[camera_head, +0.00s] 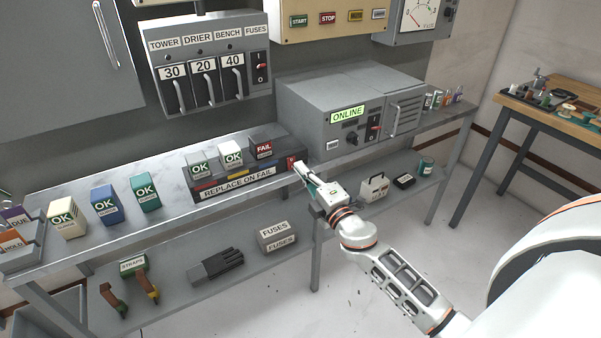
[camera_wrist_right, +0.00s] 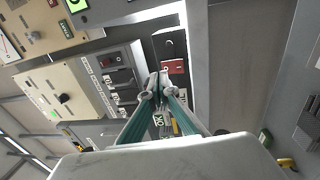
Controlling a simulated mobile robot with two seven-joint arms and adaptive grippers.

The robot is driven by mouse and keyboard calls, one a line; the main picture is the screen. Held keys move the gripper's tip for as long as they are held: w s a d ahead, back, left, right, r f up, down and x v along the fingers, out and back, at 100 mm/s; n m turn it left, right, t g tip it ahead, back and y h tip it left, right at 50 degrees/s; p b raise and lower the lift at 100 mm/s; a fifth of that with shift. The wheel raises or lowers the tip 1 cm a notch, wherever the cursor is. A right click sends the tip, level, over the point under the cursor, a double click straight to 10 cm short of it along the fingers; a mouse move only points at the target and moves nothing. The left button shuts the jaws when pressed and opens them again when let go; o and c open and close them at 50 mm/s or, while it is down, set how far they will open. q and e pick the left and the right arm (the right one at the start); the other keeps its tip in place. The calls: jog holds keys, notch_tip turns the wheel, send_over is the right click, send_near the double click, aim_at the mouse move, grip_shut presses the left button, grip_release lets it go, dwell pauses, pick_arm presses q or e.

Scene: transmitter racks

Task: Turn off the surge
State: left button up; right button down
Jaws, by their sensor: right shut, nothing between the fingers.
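The surge unit (camera_head: 197,197) is a dark tray marked REPLACE ON FAIL on the bench shelf. It holds two modules with OK labels (camera_head: 199,170) (camera_head: 232,155) and one with a red FAIL label (camera_head: 264,149). A small red switch (camera_head: 291,162) sits at its right end. My right gripper (camera_head: 300,172) is shut and empty, with its tips close to this switch; I cannot tell whether they touch. In the right wrist view the gripper tips (camera_wrist_right: 159,88) are just below a red part (camera_wrist_right: 175,67), apparently the switch. My left gripper is not in view.
A grey ONLINE cabinet (camera_head: 310,90) stands right of the tray. A breaker panel (camera_head: 207,60) hangs above. Loose OK modules (camera_head: 103,205) stand at left.

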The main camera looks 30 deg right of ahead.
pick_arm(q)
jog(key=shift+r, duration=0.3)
pick_arm(e)
jog(key=s+r, duration=0.1)
jog(key=s, duration=0.9)
jog(key=shift+s+r, duration=0.2)
jog(key=shift+s, duration=0.05)
pick_arm(q)
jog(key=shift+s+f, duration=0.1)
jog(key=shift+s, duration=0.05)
jog(key=p, duration=0.1)
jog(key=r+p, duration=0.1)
jog(key=p, duration=0.1)
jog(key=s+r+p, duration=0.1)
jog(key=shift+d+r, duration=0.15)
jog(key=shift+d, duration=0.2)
pick_arm(e)
jog(key=s+a+f+m+g+y, duration=0.1)
jog(key=s+a+f+m+g, duration=0.2)
jog(key=s+f, duration=0.4)
jog(key=s+a+f+m+g, duration=0.3)
jog(key=s+a+f+m, duration=0.3)
jog(key=s+a+f, duration=0.1)
jog(key=s+a+f+m+g+y, duration=0.1)
jog(key=s+a+f+m+g, duration=0.2)
jog(key=s+f, duration=0.5)
notch_tip(320, 180, down, 2)
jog(key=shift+s+a+m+y, duration=0.3)
jog(key=shift+a+m, duration=0.6)
jog(key=shift+a, duration=0.35)
